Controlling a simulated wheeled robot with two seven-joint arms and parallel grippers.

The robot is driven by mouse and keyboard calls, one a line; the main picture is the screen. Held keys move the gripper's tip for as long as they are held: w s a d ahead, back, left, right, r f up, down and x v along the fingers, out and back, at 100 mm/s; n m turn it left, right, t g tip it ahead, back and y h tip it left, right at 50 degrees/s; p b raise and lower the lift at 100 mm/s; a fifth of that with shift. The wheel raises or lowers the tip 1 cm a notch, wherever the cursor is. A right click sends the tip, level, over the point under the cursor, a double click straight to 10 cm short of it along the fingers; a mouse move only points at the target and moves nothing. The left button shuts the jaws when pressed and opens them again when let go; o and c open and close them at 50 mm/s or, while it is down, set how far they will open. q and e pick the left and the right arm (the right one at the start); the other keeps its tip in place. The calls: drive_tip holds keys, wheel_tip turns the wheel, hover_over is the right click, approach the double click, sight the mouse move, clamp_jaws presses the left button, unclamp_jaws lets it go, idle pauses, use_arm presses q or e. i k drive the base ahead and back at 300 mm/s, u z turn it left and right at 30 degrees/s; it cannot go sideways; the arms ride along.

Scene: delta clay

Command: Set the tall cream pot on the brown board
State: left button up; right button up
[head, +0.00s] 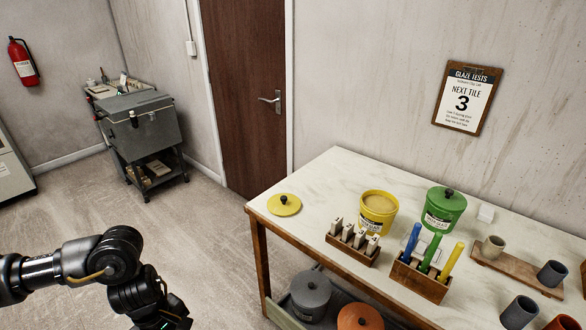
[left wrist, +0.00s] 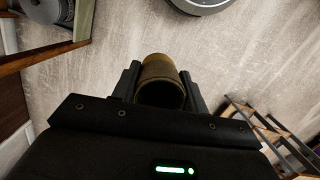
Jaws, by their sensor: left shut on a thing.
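In the left wrist view, my left gripper (left wrist: 158,88) is shut on a tan, round-walled pot (left wrist: 158,70) with a dark inside. It looks brownish in shade, and I cannot tell for sure that it is the tall cream pot. In the head view, my left arm comes in at the lower left; its fingers and the pot are cut off below the picture. The brown board (head: 516,272) lies on the table's right side. A small beige-grey pot (head: 493,248) and a dark grey pot (head: 551,274) stand on it, with bare board between them. My right gripper is not in view.
The white-topped table (head: 330,180) holds a yellow lid (head: 284,204), a yellow tub (head: 378,212), a green lidded tub (head: 444,212), and wooden holders with tools (head: 420,278). A dark cup (head: 518,312) stands in front of the board. Lidded buckets sit below. The floor at left is open.

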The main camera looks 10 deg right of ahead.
sight(515, 266)
drive_tip(key=z, duration=2.15)
